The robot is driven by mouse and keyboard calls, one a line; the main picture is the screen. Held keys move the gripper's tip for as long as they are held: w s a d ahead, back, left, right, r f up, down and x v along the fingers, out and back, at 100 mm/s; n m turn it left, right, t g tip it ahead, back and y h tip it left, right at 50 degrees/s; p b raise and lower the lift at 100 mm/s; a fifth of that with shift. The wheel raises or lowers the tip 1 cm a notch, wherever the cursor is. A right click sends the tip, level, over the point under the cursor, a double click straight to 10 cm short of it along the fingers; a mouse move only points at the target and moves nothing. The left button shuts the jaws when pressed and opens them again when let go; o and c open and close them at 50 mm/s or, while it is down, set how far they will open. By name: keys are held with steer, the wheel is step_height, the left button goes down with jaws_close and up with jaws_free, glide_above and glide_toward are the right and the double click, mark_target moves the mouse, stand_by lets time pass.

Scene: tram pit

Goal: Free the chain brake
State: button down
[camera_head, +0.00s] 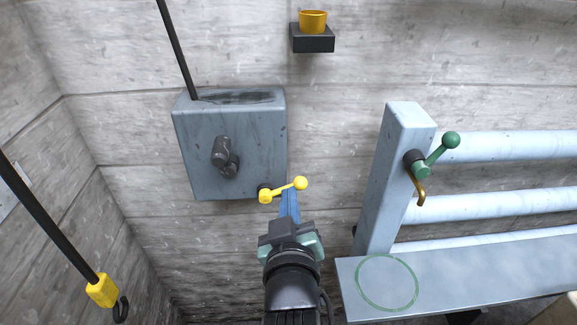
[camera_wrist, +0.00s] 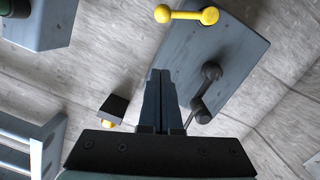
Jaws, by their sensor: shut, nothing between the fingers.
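A blue-grey box (camera_head: 220,150) is on the concrete wall, with a dark cable or rod rising from its top. A dark crank (camera_head: 226,158) is on its front. A yellow lever with a ball end (camera_head: 283,190) is at its lower right corner, its ball pointing right and slightly up. My gripper (camera_head: 289,197) is shut and empty, its fingers just below the yellow lever in the head view. In the wrist view the shut fingers (camera_wrist: 160,78) lie over the box (camera_wrist: 235,45), apart from the yellow lever (camera_wrist: 187,16) and left of the crank (camera_wrist: 208,85). Which part is the chain brake I cannot tell.
A green ball-ended lever (camera_head: 437,152) with a brass hook sits on a grey post (camera_head: 395,180) with rails. A bench (camera_head: 470,275) bears a green circle. A yellow hook block (camera_head: 102,290) hangs lower left.

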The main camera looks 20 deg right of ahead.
steer(key=p, duration=0.1)
glide_above(296, 182)
steer(key=s+a, duration=0.2)
steer(key=f, duration=0.1)
steer(key=shift+d+f, duration=0.3)
steer(key=shift+f, duration=0.65)
steer(key=shift+d+f, duration=0.3)
steer(key=shift+f, duration=0.65)
